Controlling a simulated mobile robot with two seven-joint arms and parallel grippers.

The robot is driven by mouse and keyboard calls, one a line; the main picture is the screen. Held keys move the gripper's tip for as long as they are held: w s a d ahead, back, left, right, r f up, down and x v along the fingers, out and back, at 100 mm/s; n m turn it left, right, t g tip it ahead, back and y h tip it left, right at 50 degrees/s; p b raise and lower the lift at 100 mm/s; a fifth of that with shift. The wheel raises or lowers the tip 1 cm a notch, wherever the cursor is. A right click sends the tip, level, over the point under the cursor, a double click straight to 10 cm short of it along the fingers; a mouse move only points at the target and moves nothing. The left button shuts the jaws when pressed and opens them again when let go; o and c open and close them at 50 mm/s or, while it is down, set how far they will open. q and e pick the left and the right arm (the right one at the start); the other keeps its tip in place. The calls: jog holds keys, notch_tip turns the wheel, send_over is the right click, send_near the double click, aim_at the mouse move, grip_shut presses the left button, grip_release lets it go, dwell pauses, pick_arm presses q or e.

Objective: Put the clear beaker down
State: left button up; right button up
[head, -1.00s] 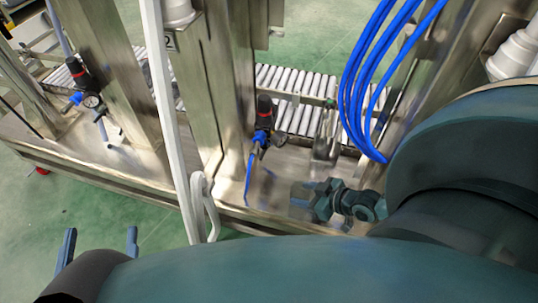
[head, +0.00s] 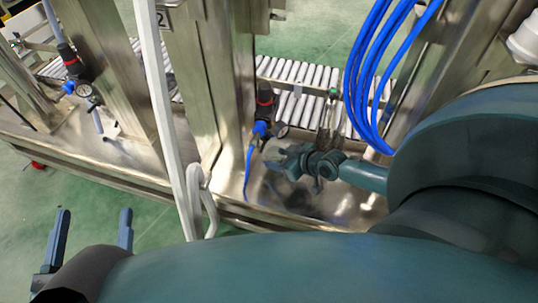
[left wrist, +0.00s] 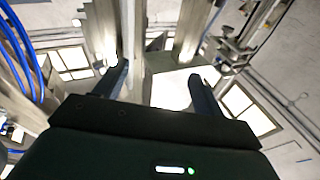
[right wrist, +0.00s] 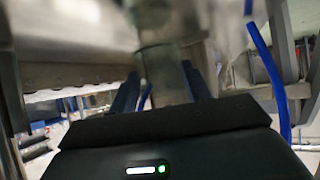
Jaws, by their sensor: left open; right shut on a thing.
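In the right wrist view the clear beaker (right wrist: 165,78) is a see-through, greyish cylinder between the two fingers of my right gripper (right wrist: 160,85), which is shut on it. In the head view my right gripper (head: 282,160) is over the steel bench (head: 325,205), in front of the roller conveyor. The beaker is hard to make out there, and I cannot tell whether its base touches the steel. My left gripper (head: 94,214) is open and empty at the lower left, above the green floor, away from the bench.
A regulator with a blue fitting (head: 264,115) stands close to the left of my right gripper. Blue hoses (head: 365,75) hang to its right. The roller conveyor (head: 300,95) lies behind. A white post (head: 165,120) rises between my two grippers.

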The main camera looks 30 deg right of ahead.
jog(key=w, duration=0.2)
jog(key=w+a+b, duration=0.1)
jog(key=w, duration=0.1)
jog(key=shift+a, duration=0.2)
jog(key=shift+s+d+f+b, duration=0.1)
jog(key=shift+s+f+b, duration=0.05)
jog(key=shift+f+b, duration=0.55)
jog(key=shift+f, duration=0.2)
jog(key=o, duration=1)
jog(key=shift+c, duration=0.2)
pick_arm(q)
jog(key=shift+d+h, duration=0.15)
jog(key=shift+h, duration=0.25)
pick_arm(e)
jog(key=shift+r, duration=0.1)
